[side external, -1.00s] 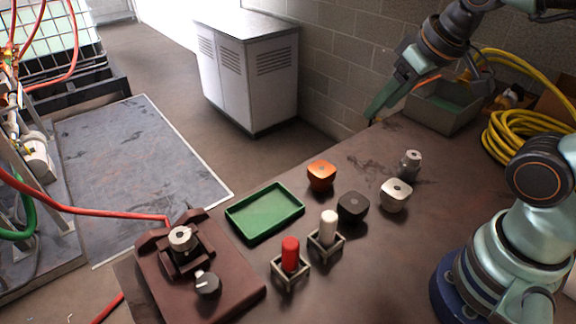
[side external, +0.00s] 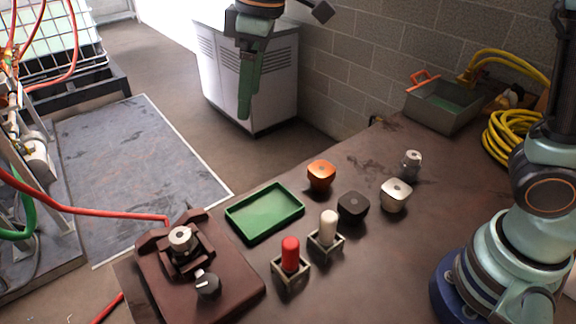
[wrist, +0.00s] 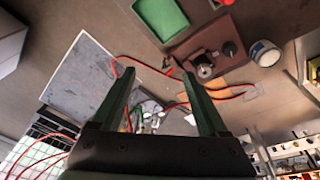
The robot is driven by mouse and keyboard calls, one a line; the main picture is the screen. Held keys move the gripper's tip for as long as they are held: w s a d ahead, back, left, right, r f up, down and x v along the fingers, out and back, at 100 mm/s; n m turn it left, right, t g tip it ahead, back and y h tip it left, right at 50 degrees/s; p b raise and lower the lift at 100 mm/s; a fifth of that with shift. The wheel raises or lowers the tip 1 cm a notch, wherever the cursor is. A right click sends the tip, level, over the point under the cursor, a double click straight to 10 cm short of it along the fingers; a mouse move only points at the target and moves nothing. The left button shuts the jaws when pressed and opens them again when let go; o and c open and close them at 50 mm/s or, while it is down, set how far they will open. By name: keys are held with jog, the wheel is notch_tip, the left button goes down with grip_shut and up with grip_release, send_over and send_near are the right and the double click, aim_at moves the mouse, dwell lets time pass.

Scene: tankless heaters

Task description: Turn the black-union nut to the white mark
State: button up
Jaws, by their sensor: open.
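A brown fixture (side external: 222,285) sits at the near left corner of the bench. A silver round fitting (side external: 181,240) stands in its clamp, and a black knob (side external: 207,284) with a white line is in front of it. A loose black rounded block (side external: 353,207) lies on the bench; I cannot tell which black part is the black-union nut. My gripper (side external: 245,108) is open and empty, high up and away from the fixture, fingers pointing down. In the wrist view its two fingers (wrist: 158,76) are wide apart, and the silver fitting (wrist: 204,70) shows beyond them at upper right.
A green tray (side external: 234,230) lies beside the fixture. A red peg (side external: 290,254) and a white peg (side external: 329,228) stand in square holders. Orange (side external: 321,175) and cream (side external: 395,195) blocks and a grey fitting (side external: 411,165) stand farther back. A red hose (side external: 90,209) runs to the fixture.

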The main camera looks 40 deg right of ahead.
jog(key=a+f+n+g, duration=0.1)
jog(key=a+f+n, duration=0.25)
jog(key=a, duration=0.65)
jog(key=n+g+h, duration=0.1)
jog(key=n, duration=0.2)
send_over(180, 235)
notch_tip(180, 235, down, 4)
jog(key=shift+m, duration=0.25)
notch_tip(180, 235, down, 12)
jog(key=shift+f, duration=0.15)
jog(key=shift+w, duration=0.1)
grip_shut()
